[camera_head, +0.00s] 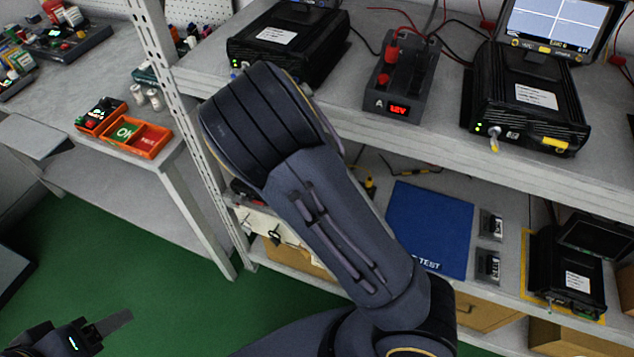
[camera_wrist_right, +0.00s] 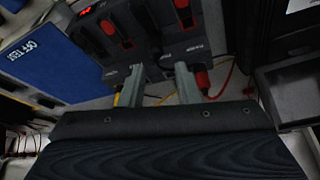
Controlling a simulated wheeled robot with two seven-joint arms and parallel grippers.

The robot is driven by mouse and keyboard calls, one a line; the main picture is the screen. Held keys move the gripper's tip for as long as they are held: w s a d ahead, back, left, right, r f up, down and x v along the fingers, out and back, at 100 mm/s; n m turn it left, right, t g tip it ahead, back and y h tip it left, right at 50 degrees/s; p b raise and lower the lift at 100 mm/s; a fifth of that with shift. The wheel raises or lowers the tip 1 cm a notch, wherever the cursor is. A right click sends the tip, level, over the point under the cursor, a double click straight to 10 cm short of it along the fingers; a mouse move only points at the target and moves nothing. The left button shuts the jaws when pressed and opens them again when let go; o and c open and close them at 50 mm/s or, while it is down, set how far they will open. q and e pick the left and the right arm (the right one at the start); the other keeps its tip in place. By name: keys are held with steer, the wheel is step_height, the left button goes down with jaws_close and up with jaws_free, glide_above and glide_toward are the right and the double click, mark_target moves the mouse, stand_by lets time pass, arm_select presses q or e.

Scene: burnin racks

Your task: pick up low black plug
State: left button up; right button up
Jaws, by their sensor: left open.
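In the right wrist view, a dark power module (camera_wrist_right: 150,35) with a small red display lies just beyond my right gripper (camera_wrist_right: 159,70). Its two fingers are apart, with nothing clearly held between them. The view is dim, so I cannot surely tell which piece is the low black plug. In the head view my right arm hides that module and the right gripper. My left gripper (camera_head: 108,326) is open and empty at the bottom left.
On the lower shelf lie a blue mat (camera_head: 430,225) and a black device (camera_head: 566,272). The upper shelf above holds another power module (camera_head: 402,75) and black units (camera_head: 527,100). An orange tray (camera_head: 147,138) is on the left table. Green floor is clear between.

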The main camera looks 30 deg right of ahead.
steer(key=x, duration=0.7)
steer(key=shift+s+f, duration=0.25)
steer(key=c, duration=0.6)
